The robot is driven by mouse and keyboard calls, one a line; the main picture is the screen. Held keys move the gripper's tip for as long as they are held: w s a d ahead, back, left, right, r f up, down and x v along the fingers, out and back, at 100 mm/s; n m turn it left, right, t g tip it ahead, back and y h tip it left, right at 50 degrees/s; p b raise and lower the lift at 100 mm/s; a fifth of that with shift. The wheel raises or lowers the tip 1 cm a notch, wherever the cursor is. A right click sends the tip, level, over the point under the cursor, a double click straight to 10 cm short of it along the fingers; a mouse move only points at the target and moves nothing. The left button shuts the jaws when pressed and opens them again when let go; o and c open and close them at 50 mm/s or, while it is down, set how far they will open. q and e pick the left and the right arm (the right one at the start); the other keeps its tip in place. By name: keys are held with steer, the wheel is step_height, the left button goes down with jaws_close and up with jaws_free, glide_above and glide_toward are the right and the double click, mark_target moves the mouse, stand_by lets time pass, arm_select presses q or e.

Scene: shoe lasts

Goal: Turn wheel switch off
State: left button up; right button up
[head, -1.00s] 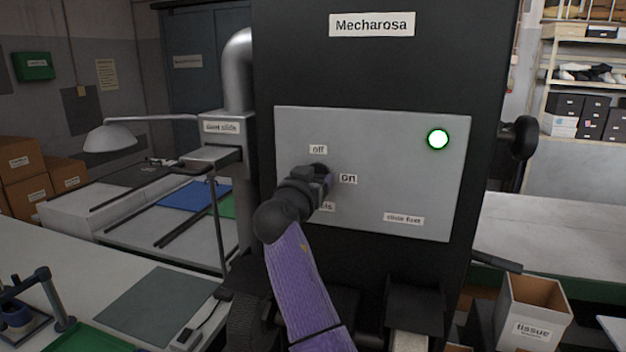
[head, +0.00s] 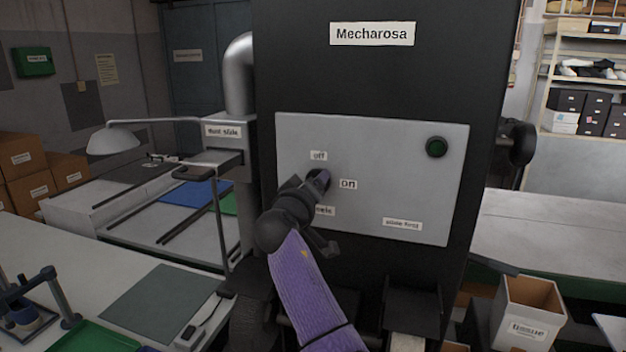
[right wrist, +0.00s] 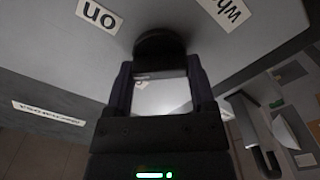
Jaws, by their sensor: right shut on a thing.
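The grey panel (head: 400,185) of the black Mecharosa machine carries the wheel switch, with an "off" label (head: 319,155) above it and an "on" label (head: 348,184) to its right. My right gripper (head: 317,183) is shut on the switch and mostly hides it in the head view. In the right wrist view, the dark round switch (right wrist: 160,46) sits between the tips of my right gripper (right wrist: 160,75). My left gripper is not in view.
A black knob (head: 521,142) sticks out at the machine's right side. A metal duct (head: 238,75) and a lamp (head: 112,140) stand to the left. A tissue box (head: 528,314) is at the lower right.

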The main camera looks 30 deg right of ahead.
steer(key=shift+f+n+p, duration=0.1)
steer(key=shift+n+p, duration=2.25)
steer(key=shift+n, duration=2.15)
steer(key=o, duration=1.2)
steer(key=b+v, duration=0.2)
steer(key=v, duration=0.8)
steer(key=shift+w, duration=0.15)
